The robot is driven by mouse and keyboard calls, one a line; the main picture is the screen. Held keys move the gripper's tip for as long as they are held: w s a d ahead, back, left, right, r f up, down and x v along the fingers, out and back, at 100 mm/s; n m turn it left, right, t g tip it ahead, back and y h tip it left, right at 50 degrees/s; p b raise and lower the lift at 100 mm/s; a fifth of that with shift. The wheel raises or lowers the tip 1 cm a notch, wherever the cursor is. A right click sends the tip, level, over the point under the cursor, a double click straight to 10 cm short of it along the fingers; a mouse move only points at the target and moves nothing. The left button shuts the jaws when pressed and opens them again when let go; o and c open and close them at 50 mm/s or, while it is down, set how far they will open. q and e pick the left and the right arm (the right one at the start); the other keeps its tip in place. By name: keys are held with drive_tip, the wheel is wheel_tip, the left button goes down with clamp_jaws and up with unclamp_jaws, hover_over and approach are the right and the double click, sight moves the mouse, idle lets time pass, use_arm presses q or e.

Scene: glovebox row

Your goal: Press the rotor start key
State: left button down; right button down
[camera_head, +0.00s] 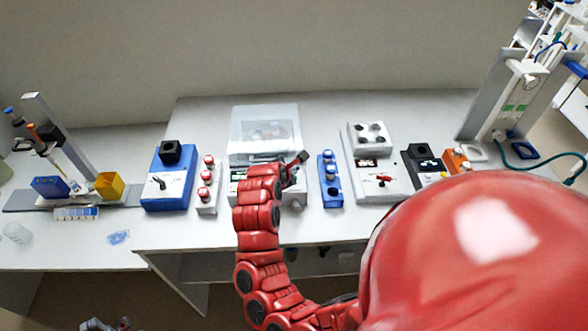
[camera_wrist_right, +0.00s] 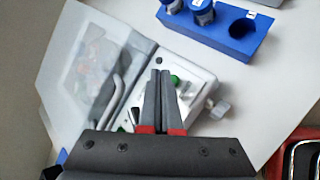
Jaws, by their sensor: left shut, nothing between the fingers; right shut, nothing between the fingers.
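A white rotor machine with a clear raised lid (camera_head: 264,124) stands at the middle of the table, partly hidden behind my right arm. In the right wrist view its clear lid (camera_wrist_right: 95,70) lies left of its white front panel (camera_wrist_right: 196,75). A round green key (camera_wrist_right: 175,79) on that panel shows right beside my right fingertips; contact cannot be told. My right gripper (camera_wrist_right: 163,74) is shut and empty, pointing at the panel; it also shows in the head view (camera_head: 301,157). My left gripper (camera_head: 106,325) is shut and empty at the bottom left edge, partly cut off.
A silver knob (camera_wrist_right: 218,108) sticks out beside the panel. A blue rack with capped tubes (camera_head: 330,181) stands close right of the machine, a white rack with red caps (camera_head: 208,184) left. A blue device (camera_head: 168,180) and a white device (camera_head: 372,168) stand further out.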

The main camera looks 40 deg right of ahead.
drive_tip(key=shift+f, duration=0.1)
drive_tip(key=shift+f, duration=0.3)
